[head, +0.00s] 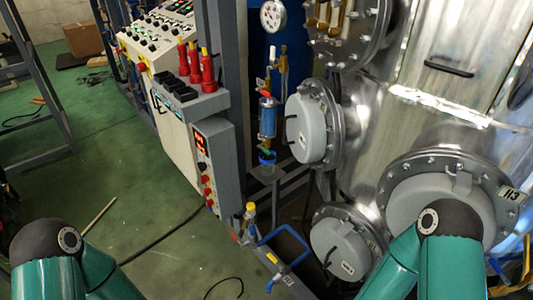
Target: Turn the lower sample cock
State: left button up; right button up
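A vertical sampling line with a blue cylinder (267,117) stands left of the round grey flanged covers. Just below the cylinder is a small fitting with green and red parts (265,149), which looks like the lower sample cock. Its handle is too small for me to tell its position. A small blue-topped vessel (267,158) is under it on a grey stand. My two teal arms show only at the bottom left and bottom right, well apart from the cock. Both grippers are out of view.
A grey control cabinet (170,135) with red handles (208,70) stands left of the line. Flanged covers (305,128) project close on its right. Blue piping and a yellow-topped valve (251,208) are low in front. Green floor (140,215) is mostly open, with a cable across it.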

aim_at(264, 149)
jog(key=z, duration=0.1)
jog(key=i, duration=1)
jog(key=u, duration=0.1)
